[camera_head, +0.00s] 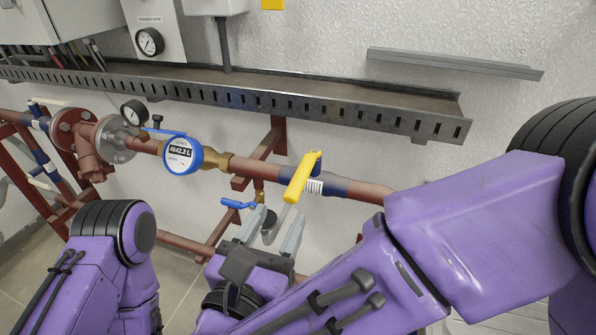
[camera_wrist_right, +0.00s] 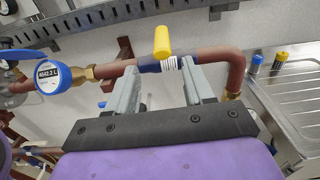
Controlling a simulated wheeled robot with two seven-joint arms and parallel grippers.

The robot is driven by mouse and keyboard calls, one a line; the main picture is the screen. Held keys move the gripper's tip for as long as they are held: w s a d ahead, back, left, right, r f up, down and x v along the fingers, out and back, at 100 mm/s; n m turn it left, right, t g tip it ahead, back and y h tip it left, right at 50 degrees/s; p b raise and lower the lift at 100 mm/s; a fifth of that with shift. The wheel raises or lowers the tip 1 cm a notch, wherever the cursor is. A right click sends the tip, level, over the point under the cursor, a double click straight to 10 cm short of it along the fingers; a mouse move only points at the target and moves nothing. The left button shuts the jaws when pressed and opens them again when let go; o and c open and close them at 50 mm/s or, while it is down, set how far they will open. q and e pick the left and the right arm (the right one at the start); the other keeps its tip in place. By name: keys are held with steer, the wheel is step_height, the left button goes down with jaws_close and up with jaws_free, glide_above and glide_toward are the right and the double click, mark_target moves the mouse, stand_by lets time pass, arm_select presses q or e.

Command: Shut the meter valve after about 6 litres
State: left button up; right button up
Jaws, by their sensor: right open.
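The round blue water meter (camera_head: 181,156) sits on the red-brown pipe; its display appears to read 4642.3 L. It also shows in the right wrist view (camera_wrist_right: 47,74). The valve's yellow lever (camera_head: 302,178) is right of the meter and lies across the pipe's line in the picture. The lever also shows in the right wrist view (camera_wrist_right: 162,42), beyond and between my fingers. My right gripper (camera_head: 273,228) is open below the lever, apart from it, with nothing visibly held; its fingers also show in the wrist view (camera_wrist_right: 163,84). My left gripper is out of view.
A small blue lever (camera_head: 237,204) is left of my right fingers. A slotted metal tray (camera_head: 240,98) runs along the wall above the pipe. A pressure gauge (camera_head: 134,113) stands left of the meter. A steel sink (camera_wrist_right: 292,95) is at right in the wrist view.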

mark_target(298, 183)
steer(key=shift+w+d+r+p, duration=0.45)
steer(key=shift+w+r+p, duration=0.1)
steer(key=shift+w+p, duration=0.15)
steer(key=x, duration=0.2)
steer(key=p+x, duration=0.1)
steer(key=x, duration=0.2)
steer(key=p+x, duration=0.1)
steer(key=x, duration=0.1)
steer(key=shift+w+f, duration=0.25)
steer(key=shift+f, duration=0.15)
steer(key=shift+w+d, duration=0.1)
steer(key=shift+w, duration=0.1)
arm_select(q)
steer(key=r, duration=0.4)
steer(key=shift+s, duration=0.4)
arm_select(e)
steer(key=shift+s, duration=0.1)
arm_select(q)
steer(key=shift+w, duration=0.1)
arm_select(e)
jaws_close()
